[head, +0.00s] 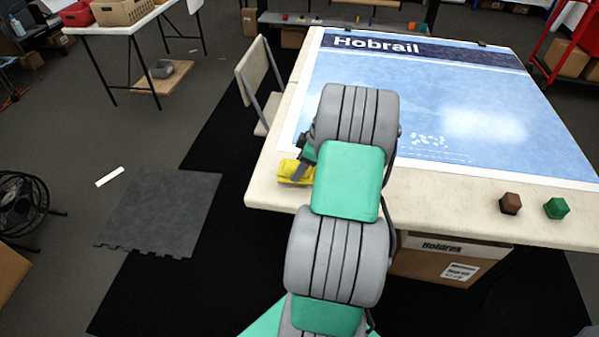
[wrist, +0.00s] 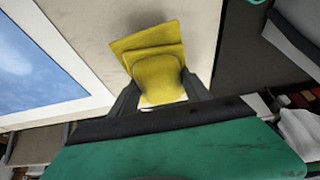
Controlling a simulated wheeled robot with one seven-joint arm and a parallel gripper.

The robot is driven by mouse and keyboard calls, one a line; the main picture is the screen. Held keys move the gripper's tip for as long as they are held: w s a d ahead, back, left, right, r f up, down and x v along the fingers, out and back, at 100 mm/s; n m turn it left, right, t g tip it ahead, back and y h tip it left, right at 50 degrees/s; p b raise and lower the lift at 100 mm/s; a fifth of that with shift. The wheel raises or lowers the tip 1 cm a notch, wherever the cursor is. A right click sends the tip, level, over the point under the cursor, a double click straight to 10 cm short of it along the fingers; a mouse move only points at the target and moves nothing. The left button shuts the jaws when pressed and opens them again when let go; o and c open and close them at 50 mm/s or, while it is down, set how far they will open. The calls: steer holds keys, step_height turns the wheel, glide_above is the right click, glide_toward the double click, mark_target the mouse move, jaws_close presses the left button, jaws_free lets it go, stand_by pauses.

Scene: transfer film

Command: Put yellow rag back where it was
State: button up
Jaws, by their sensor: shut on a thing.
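The yellow rag (head: 290,171) is at the left front corner of the white table (head: 275,186), partly hidden behind my arm in the head view. In the wrist view the folded yellow rag (wrist: 155,62) lies between the two dark fingers of my gripper (wrist: 160,95). My gripper is shut on it. The rag is over the bare table strip beside the blue poster. I cannot tell whether it touches the tabletop. My gripper in the head view (head: 302,160) is mostly hidden by my arm.
A blue Hobrail poster (head: 440,95) covers most of the table. A brown block (head: 510,203) and a green block (head: 556,208) stand at the front right edge. A chair (head: 255,75) is at the table's left side. A cardboard box (head: 430,265) is under the table.

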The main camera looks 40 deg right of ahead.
steer(key=shift+f, duration=1.45)
steer(key=shift+f, duration=0.1)
steer(key=o, duration=0.9)
steer(key=shift+f, duration=0.15)
steer(key=shift+c, duration=0.2)
steer(key=o, duration=0.5)
steer(key=shift+c, duration=0.2)
